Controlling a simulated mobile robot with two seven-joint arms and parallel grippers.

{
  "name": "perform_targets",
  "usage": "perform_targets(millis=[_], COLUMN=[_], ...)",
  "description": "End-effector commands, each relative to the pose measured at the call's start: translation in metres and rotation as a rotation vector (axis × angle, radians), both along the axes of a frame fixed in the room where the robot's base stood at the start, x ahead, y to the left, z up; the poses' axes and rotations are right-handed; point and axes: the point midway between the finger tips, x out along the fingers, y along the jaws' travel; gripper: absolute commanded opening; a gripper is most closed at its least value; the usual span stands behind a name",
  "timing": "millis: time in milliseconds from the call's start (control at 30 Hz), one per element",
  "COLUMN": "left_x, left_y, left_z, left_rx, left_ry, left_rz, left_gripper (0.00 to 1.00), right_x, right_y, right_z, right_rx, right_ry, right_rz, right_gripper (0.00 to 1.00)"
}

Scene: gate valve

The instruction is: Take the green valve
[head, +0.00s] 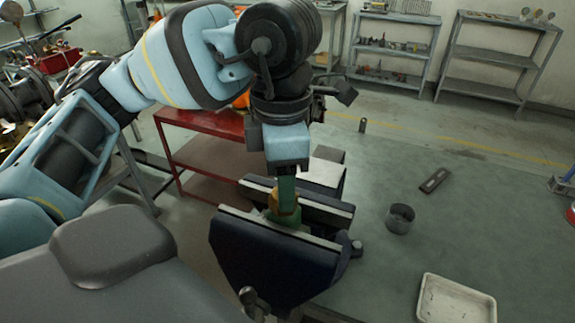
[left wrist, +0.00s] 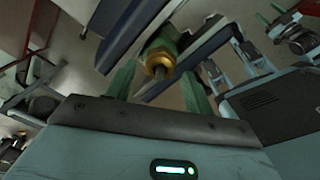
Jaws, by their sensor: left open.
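The green valve (left wrist: 163,41) with its brass-coloured fitting (left wrist: 159,64) shows at the upper middle of the left wrist view. In the head view, its brass and green body (head: 285,212) sits between the jaws of the dark blue vise (head: 275,258). My left gripper (head: 287,190) points down right above the valve and partly hides it. In the left wrist view, the green fingers of my left gripper (left wrist: 158,82) are apart, with the valve between and beyond them. I cannot tell whether they touch it.
On the green-grey bench top (head: 440,225) right of the vise are a round grey cup (head: 399,219), a flat metal piece (head: 435,180), a small cylinder (head: 362,125) and a white tray (head: 455,301). A red table (head: 205,125) stands behind. Metal shelves (head: 497,57) line the back.

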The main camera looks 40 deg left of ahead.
Motion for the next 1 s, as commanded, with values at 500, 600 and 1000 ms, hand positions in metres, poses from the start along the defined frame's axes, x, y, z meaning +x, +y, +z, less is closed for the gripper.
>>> perform_targets(millis=[500,600,1000], left_x=[0.0,0.0,0.0], left_y=[0.0,0.0,0.0], left_z=[-0.028,-0.028,-0.028], left_rx=[0.0,0.0,0.0], left_ry=[0.0,0.0,0.0], left_rz=[-0.002,-0.002,-0.002], left_gripper=[0.53,0.53,0.53], right_x=[-0.002,-0.002,-0.007], right_y=[0.002,0.002,0.002], right_z=[-0.013,-0.013,-0.014], right_rx=[0.004,0.004,0.004], right_ry=[0.013,0.014,0.022], right_rz=[-0.002,-0.002,-0.002], right_gripper=[0.55,0.55,0.55])
